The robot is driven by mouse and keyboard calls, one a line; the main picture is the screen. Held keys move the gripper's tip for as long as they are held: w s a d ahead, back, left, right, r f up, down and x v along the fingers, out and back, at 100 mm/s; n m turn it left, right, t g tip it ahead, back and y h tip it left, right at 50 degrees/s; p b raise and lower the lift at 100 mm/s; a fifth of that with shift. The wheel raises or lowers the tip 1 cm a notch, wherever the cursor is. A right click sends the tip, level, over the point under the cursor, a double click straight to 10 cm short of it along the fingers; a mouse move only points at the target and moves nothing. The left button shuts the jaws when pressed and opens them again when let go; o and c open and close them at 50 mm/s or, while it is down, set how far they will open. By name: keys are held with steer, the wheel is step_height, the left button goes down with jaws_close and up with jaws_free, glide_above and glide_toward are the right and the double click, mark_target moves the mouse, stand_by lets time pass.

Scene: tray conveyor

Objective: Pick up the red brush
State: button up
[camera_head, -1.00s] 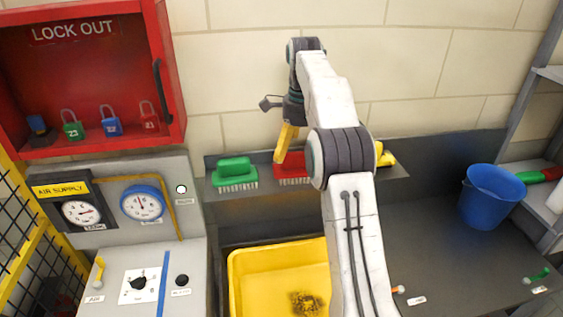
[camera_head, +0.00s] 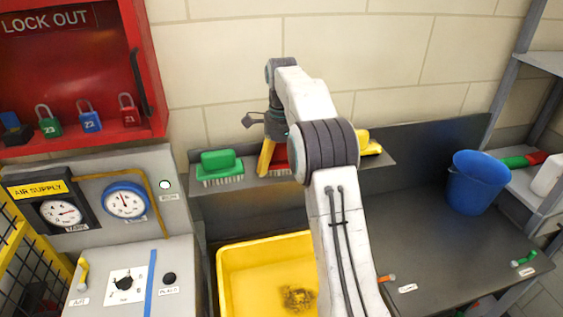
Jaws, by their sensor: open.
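The red brush (camera_head: 281,162) sits on the narrow shelf behind the sink, mostly hidden behind my gripper and arm. My gripper (camera_head: 265,165) points down, its yellow fingers at the left part of the red brush. I cannot tell whether they touch it. The gripper is open, and nothing shows held in it. A green brush (camera_head: 219,164) stands on the shelf to the left, bristles down. A yellow brush (camera_head: 369,143) is to the right, partly hidden by my arm.
A yellow basin (camera_head: 236,262) with a dark stain lies below the shelf. A blue bucket (camera_head: 478,182) stands on the grey counter (camera_head: 420,230) at right. The red lockout cabinet (camera_head: 150,122) and gauge panel (camera_head: 95,235) are at left.

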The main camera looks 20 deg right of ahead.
steer(key=shift+f, duration=0.15)
steer(key=c, duration=1.2)
